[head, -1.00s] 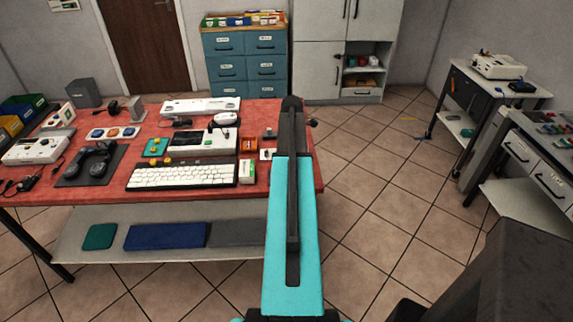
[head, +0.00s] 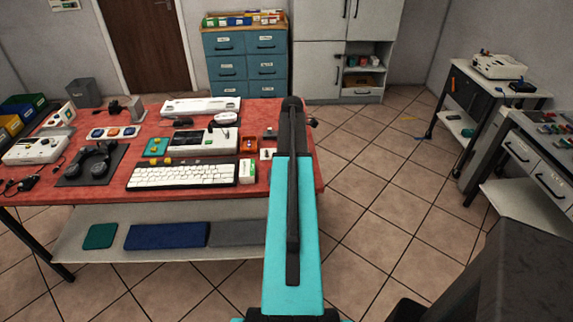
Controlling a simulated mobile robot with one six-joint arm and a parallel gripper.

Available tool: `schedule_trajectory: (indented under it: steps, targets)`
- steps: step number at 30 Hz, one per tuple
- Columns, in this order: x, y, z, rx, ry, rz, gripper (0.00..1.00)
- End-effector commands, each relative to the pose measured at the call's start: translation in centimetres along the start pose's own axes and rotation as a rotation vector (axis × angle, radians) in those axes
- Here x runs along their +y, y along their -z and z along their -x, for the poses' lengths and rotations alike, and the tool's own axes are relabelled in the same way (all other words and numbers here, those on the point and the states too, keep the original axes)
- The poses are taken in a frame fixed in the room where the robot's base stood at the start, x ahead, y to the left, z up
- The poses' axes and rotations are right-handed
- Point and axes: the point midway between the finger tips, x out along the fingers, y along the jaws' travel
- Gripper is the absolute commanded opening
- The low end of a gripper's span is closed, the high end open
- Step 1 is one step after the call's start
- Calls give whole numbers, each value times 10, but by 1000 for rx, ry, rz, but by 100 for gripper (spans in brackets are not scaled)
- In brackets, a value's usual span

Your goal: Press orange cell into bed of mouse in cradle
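A white mouse (head: 225,119) sits raised at the back of the red-topped table, right of centre; its underside and bed are too small to make out. A pale tray (head: 92,137) holds small round-topped pieces in blue and orange. The orange piece (head: 113,132) is in its middle; I cannot tell if it is the orange cell. My gripper is not clearly visible. My teal column fills the lower middle and hides part of the table's right end.
Side benches stand at right. Tiled floor between them is clear.

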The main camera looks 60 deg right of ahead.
Motion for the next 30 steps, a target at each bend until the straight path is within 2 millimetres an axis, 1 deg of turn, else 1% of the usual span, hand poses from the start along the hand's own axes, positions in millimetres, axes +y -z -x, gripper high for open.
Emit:
schedule_trajectory:
  steps: [30]
  targets:
    - [0,-1,-8,0,0,0,1]
